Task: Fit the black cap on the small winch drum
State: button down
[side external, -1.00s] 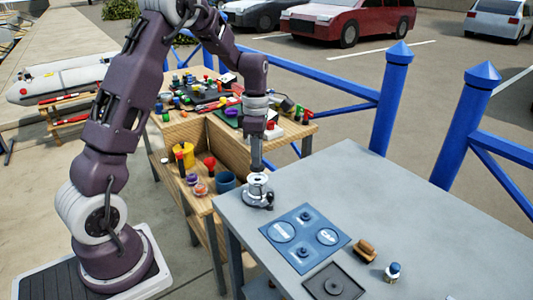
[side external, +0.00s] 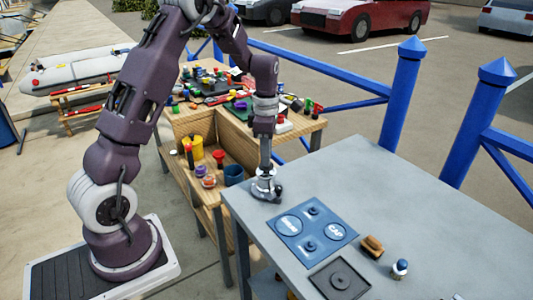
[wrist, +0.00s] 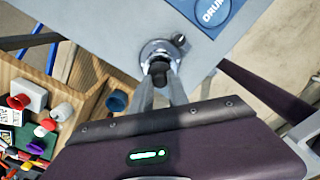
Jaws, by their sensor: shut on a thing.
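The small silver winch drum (side external: 264,188) stands upright near the left corner of the grey table. A small dark part sticks out from its base. In the wrist view, the drum (wrist: 158,49) is just beyond my fingertips. My gripper (side external: 265,168) points straight down over the drum. In the wrist view, my gripper (wrist: 160,77) is shut on the black cap (wrist: 158,67), which is in line with the drum's top. The fingers hide part of the cap. I cannot tell whether the cap touches or is seated on the drum.
A blue mat (side external: 312,234) with labelled outlines lies right of the drum. A black square tray (side external: 339,281), a brown brush (side external: 372,246) and a small blue-topped bottle (side external: 400,268) are farther right. A cluttered wooden bench (side external: 203,128) stands behind left.

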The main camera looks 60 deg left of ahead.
jog(key=shift+f, duration=0.95)
jog(key=c, duration=0.8)
grip_release()
jog(key=shift+r, duration=2.45)
